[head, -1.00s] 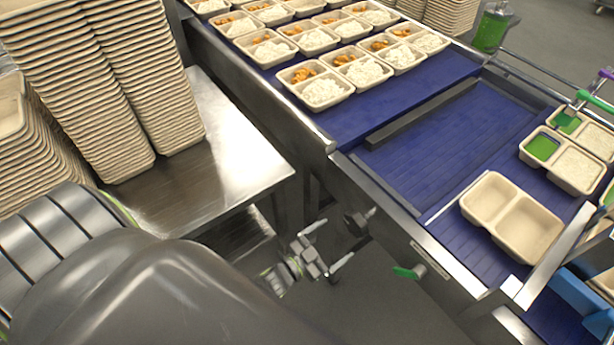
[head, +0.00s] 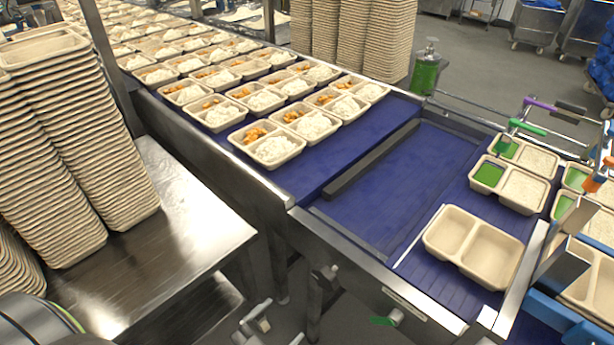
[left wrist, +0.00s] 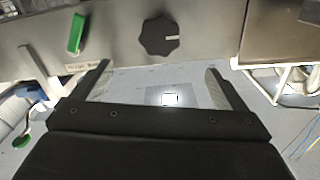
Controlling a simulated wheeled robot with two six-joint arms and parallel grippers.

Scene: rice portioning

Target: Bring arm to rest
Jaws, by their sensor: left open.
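My left gripper (head: 279,321) shows at the bottom edge of the head view, partly cut off. It hangs below the conveyor's height, in front of its side frame, with the floor behind it. In the left wrist view its two fingers (left wrist: 158,82) stand wide apart with nothing between them. A black knob (left wrist: 160,38) and a green handle (left wrist: 77,33) on a metal panel show beyond the fingertips. My right gripper is in neither view.
A metal table (head: 170,210) with tall stacks of empty trays (head: 80,150) stands at left. The blue conveyor (head: 400,185) carries rows of filled trays and one empty two-compartment tray (head: 474,247) at right. A green bottle (head: 425,72) stands behind.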

